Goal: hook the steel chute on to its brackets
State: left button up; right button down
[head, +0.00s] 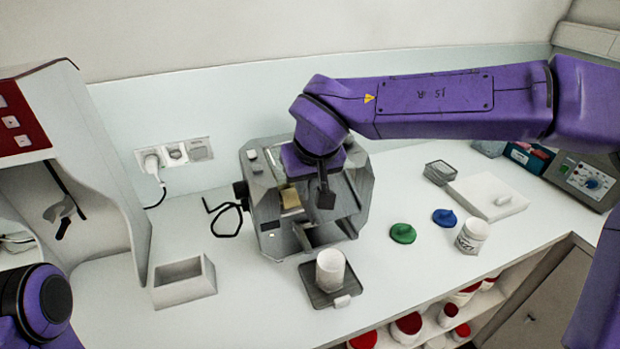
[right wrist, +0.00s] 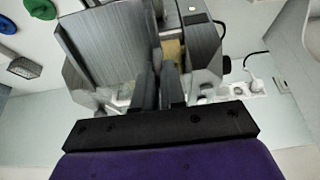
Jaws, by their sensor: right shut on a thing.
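The grey steel mill (head: 268,205) stands on the bench against the back wall, with a brass-coloured part (head: 290,199) inside its open front. My right gripper (head: 325,197) points down into that front. It is shut on the steel chute, which I can hardly tell apart from the mill's own grey metal. In the right wrist view the two dark fingers (right wrist: 160,80) are close together among steel plates, near the brass part (right wrist: 172,50). The brackets are hidden, and I cannot tell whether the chute touches them. My left gripper is out of view.
A white cup (head: 330,268) stands on a dark tray (head: 318,297) before the mill. An open grey box (head: 183,282) is at left.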

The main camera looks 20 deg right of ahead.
aim_at(304, 200)
jog(key=f+b, duration=0.4)
jog(key=b, duration=0.1)
jog(key=shift+w+a+f, duration=0.2)
jog(key=shift+w+f, duration=0.05)
jog(key=shift+w, duration=0.1)
jog(key=shift+s+f, duration=0.1)
jog(key=shift+f, duration=0.1)
jog(key=shift+x, duration=0.9)
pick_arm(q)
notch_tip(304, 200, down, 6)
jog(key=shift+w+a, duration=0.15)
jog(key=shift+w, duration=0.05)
pick_arm(e)
jog(key=shift+s, duration=0.25)
pick_arm(q)
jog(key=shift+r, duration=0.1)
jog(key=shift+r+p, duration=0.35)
jog(key=shift+p, duration=0.1)
